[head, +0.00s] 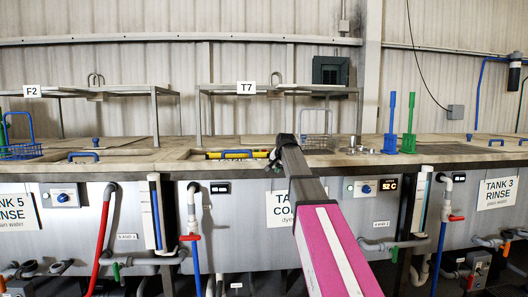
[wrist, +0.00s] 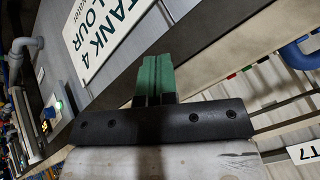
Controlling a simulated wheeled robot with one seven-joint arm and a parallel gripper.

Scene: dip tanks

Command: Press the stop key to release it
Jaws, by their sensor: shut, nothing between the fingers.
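My gripper (head: 274,158) is at the rim of the Tank 4 front, at the end of my arm in the head view. Its green fingers (wrist: 154,78) are together and empty in the wrist view. I cannot clearly pick out the stop key in either view. Small red, green and blue parts (wrist: 247,68) show beyond the tank edge in the wrist view, too small to identify. A yellow bar (head: 215,155) lies in the tank opening, left of my gripper in the head view. My arm hides part of the Tank 4 sign (head: 281,209).
A control panel with a blue knob (head: 366,188) and a 52 C display (head: 388,184) is on the tank front. Green and blue brushes (head: 409,125) stand on the ledge at right. A blue wire basket (head: 20,151) is at left. Pipes and valves run along the front.

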